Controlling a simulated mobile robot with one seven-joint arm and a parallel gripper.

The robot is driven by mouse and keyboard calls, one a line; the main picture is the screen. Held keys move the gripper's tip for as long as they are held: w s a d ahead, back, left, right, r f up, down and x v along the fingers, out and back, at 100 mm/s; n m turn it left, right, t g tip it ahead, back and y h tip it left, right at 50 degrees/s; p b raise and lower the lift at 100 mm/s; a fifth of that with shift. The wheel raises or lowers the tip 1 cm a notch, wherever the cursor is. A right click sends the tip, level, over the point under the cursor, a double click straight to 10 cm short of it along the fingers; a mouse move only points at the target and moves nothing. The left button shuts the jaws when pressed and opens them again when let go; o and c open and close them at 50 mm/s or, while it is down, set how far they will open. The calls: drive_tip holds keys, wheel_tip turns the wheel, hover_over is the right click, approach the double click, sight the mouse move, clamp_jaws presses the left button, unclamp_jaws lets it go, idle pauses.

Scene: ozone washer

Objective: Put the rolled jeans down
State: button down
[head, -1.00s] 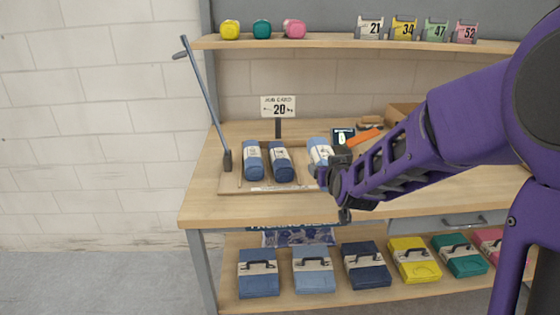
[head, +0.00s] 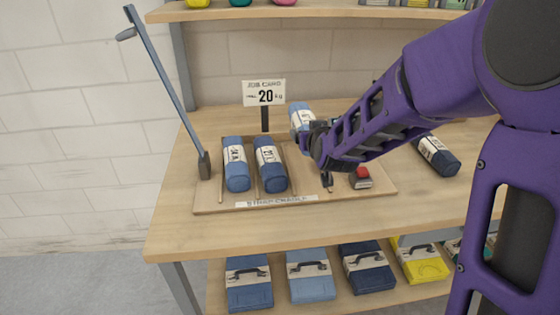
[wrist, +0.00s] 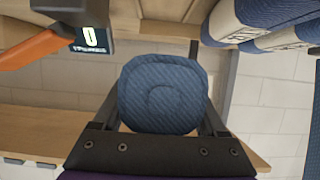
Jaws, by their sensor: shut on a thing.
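My gripper (head: 314,142) is shut on a rolled pair of blue jeans (head: 302,114) with a white label band. In the wrist view the roll's round end (wrist: 163,95) sits between the two fingers. In the head view the roll is partly hidden behind my gripper, over the back part of the strap cradle (head: 302,187); I cannot tell whether it touches anything beneath. Two other labelled rolls, one blue (head: 236,166) and one darker (head: 270,166), lie side by side in the cradle, left of my gripper.
A job card sign reading 20 kg (head: 264,94) stands behind the cradle. A tall lever (head: 165,85) rises at its left. A red-topped block (head: 361,178) sits at its right. A dark roll (head: 437,155) lies farther right on the bench. The bench's front left (head: 185,225) is clear.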

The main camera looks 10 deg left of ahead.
sight(306, 172)
wheel_tip(306, 172, down, 9)
drive_tip(key=shift+f+b, duration=0.1)
drive_tip(key=shift+b, duration=0.5)
drive_tip(key=shift+f, duration=0.1)
drive_tip(key=shift+c, duration=1.8)
unclamp_jaws()
drive_tip(key=o, duration=0.4)
drive_tip(key=shift+c, duration=0.2)
